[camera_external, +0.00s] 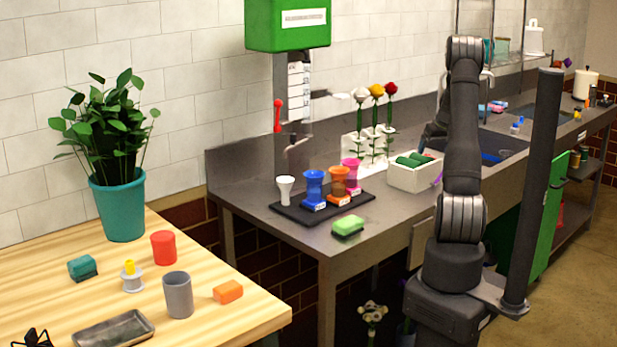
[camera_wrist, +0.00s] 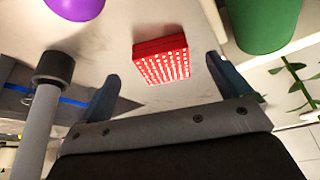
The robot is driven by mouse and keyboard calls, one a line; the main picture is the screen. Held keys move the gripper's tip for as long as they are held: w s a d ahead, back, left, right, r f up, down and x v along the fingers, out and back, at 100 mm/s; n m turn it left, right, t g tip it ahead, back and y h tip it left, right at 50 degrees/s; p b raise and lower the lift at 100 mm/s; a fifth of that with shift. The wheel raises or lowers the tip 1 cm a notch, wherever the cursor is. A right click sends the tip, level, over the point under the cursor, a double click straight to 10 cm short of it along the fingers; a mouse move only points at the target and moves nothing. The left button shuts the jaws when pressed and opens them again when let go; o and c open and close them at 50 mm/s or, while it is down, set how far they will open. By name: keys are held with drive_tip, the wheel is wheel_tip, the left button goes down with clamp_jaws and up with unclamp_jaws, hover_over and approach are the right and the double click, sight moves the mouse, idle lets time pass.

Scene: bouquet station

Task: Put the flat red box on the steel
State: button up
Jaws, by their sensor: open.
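The flat red box (camera_wrist: 161,60), with rows of white dots on one face, lies on a pale surface in the wrist view. My open gripper (camera_wrist: 163,73) has one finger on each side of it in the picture, with visible gaps; I cannot tell how far beyond the fingertips it is. I cannot make the box out in the external view. There, my arm reaches over the counter and my gripper (camera_external: 432,137) is partly hidden behind it, near a white bin (camera_external: 413,178). The grey steel counter (camera_external: 280,247) has bare areas at its front. A grey metal tray (camera_external: 113,329) lies on the wooden table.
In the wrist view a purple round thing (camera_wrist: 75,8), a green cylinder (camera_wrist: 262,22) and a grey post (camera_wrist: 45,105) are close by. Coloured cups stand on a black mat (camera_external: 322,212), beside a green sponge (camera_external: 348,226). Flowers stand in a white rack (camera_external: 368,148).

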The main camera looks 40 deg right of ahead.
drive_tip(key=d+v, duration=0.1)
drive_tip(key=v, duration=0.5)
drive_tip(key=shift+a+r, duration=0.35)
drive_tip(key=shift+a, duration=0.15)
drive_tip(key=shift+s, duration=0.15)
drive_tip(key=x, duration=1.2)
drive_tip(key=shift+f, duration=0.35)
wheel_tip(320, 180, up, 3)
drive_tip(key=shift+f, duration=0.1)
drive_tip(key=shift+r, duration=0.5)
